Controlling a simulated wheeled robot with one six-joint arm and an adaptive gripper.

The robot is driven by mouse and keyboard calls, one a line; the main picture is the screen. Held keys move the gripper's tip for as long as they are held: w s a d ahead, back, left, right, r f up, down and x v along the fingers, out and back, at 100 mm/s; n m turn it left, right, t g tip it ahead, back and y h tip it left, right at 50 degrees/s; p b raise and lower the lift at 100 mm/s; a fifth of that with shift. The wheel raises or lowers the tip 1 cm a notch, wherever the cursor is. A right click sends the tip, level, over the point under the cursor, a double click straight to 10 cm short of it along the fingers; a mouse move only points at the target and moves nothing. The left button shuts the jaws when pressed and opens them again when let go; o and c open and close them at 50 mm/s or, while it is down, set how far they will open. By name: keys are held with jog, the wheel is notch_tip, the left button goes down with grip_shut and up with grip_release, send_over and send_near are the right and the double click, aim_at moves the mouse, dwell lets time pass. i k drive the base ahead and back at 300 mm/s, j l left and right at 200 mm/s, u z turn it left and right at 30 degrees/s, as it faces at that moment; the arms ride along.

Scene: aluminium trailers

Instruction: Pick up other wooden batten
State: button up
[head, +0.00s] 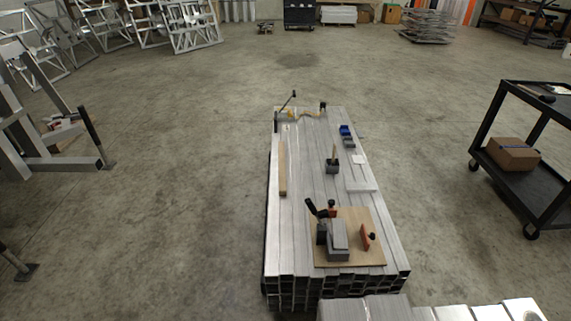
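One wooden batten (282,168) is clear to see in the head view. It is a pale, narrow strip lying lengthwise near the left edge of a stack of aluminium tubes (308,215). Its top looks uncovered and nothing appears to touch it. I cannot make out a second batten for certain. My gripper is not in view.
A wooden board (375,250) with a grey block (338,240) and clamps lies at the stack's near end. A small dark block (332,166) and blue bin (345,130) stand right of the batten. A black cart (520,150) stands right; floor around is open.

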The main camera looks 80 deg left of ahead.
aim_at(282, 177)
jog(key=k+u, duration=0.2)
jog(key=u, duration=1.3)
jog(key=i+l+u, duration=0.1)
jog(key=u, duration=0.35)
jog(key=l+u, duration=0.15)
jog(key=u, duration=0.3)
jog(key=i+j, duration=1.8)
jog(key=i, duration=0.15)
jog(key=i+j+z, duration=0.45)
jog(key=i+j, duration=0.15)
jog(key=j, duration=0.2)
jog(key=i+j+z, duration=0.25)
jog(key=j, duration=0.25)
jog(key=z, duration=0.65)
